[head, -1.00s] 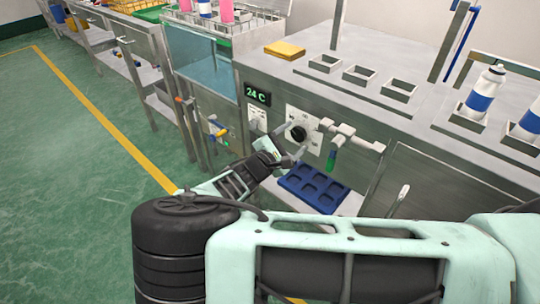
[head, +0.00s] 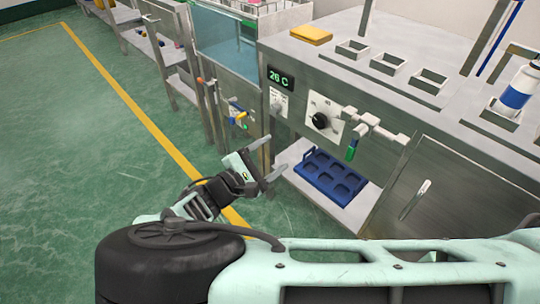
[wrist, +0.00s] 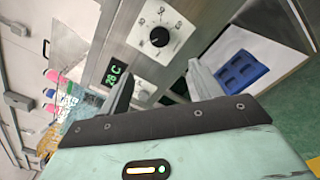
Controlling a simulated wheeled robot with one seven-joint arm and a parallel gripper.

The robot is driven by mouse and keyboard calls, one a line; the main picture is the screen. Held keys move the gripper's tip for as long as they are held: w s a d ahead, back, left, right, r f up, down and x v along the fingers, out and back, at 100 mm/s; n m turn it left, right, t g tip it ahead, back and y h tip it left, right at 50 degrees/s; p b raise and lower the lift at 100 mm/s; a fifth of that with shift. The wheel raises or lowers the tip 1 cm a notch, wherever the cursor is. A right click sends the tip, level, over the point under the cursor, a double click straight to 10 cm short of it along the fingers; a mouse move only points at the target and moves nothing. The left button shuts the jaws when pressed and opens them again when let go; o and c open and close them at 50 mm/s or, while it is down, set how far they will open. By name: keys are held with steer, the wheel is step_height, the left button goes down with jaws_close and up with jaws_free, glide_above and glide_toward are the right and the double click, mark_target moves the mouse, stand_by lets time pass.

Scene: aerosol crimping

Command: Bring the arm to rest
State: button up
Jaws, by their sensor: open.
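My gripper (head: 276,160) is open and empty in front of the steel machine (head: 415,115), apart from its front panel. Its two fingers also show in the wrist view (wrist: 162,88), with nothing between them. The dial also shows in the wrist view (wrist: 159,37). My forearm crosses the bottom of the head view.
A blue tray (head: 330,177) lies on the low shelf right of my gripper. A green-handled valve (head: 351,150) sticks out of the panel. A glass-walled tank (head: 228,42) stands left of the machine. A white-and-blue can (head: 519,88) stands on top. The green floor at left is clear.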

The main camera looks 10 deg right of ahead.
stand_by(0.4)
steer(key=s+d+m+g+y, duration=0.4)
steer(key=s+d+g, duration=0.3)
steer(key=g, duration=0.3)
steer(key=s+d+r+m+y, duration=0.1)
steer(key=s+r+m+y, duration=0.4)
steer(key=s+r+y, duration=0.9)
step_height(320, 180, up, 16)
steer(key=s+h+p, duration=0.2)
steer(key=p, duration=1.1)
steer(key=shift+r+g+h+p, duration=0.15)
steer(key=shift+g+h+p, duration=0.15)
steer(key=shift+h+p, duration=0.1)
